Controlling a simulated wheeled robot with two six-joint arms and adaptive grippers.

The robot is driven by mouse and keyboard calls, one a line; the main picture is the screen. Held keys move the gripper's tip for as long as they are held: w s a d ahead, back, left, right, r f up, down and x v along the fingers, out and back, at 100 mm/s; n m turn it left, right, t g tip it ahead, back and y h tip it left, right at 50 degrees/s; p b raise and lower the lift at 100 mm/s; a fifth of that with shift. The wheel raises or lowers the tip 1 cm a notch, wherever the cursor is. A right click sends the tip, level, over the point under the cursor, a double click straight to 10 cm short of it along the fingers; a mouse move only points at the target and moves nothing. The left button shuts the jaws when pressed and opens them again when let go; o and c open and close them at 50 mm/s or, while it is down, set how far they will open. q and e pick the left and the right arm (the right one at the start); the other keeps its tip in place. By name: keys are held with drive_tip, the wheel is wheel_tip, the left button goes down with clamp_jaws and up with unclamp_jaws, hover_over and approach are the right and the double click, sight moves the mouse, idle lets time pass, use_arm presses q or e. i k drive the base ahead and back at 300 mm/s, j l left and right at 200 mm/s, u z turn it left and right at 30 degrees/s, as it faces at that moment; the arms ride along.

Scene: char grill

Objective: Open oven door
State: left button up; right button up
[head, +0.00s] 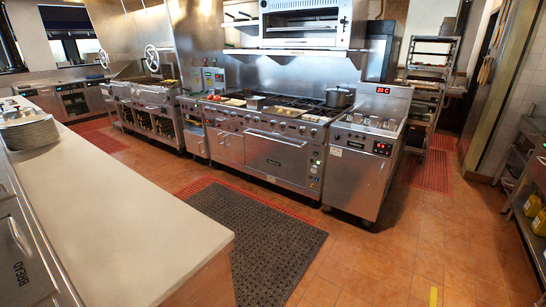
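A steel oven door (277,162) sits in the lower front of the range (262,125), at the centre of the head view. It looks shut, with a horizontal handle bar (276,137) along its top edge. A column of knobs and small lights (316,170) runs down its right side. Neither of my grippers is in view.
A fryer (360,165) stands right of the range. A dark mat (250,235) lies on the tiled floor before the oven. A long pale counter (105,215) fills the left foreground, with stacked plates (29,132). The floor at right is mostly clear.

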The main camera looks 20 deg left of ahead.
sight(284, 158)
drive_tip(key=i+l+z, duration=0.2)
drive_tip(key=i, duration=0.4)
drive_tip(key=i+l+z, duration=0.15)
drive_tip(key=i, duration=0.45)
drive_tip(key=i+j+u, duration=0.1)
drive_tip(key=i+u, duration=0.6)
drive_tip(key=i, duration=0.2)
drive_tip(key=i+l+u, duration=0.3)
drive_tip(key=i, duration=0.15)
drive_tip(key=i+l+u, duration=0.2)
drive_tip(key=i+u, duration=0.15)
drive_tip(key=i+j+u, duration=0.15)
drive_tip(key=i+u, duration=1.1)
drive_tip(key=i+j+z, duration=0.1)
drive_tip(key=i+z, duration=0.2)
drive_tip(key=i+j+z, duration=0.3)
drive_tip(key=i, duration=0.25)
drive_tip(key=i+j+z, duration=0.3)
drive_tip(key=i+l, duration=0.05)
drive_tip(key=i, duration=0.05)
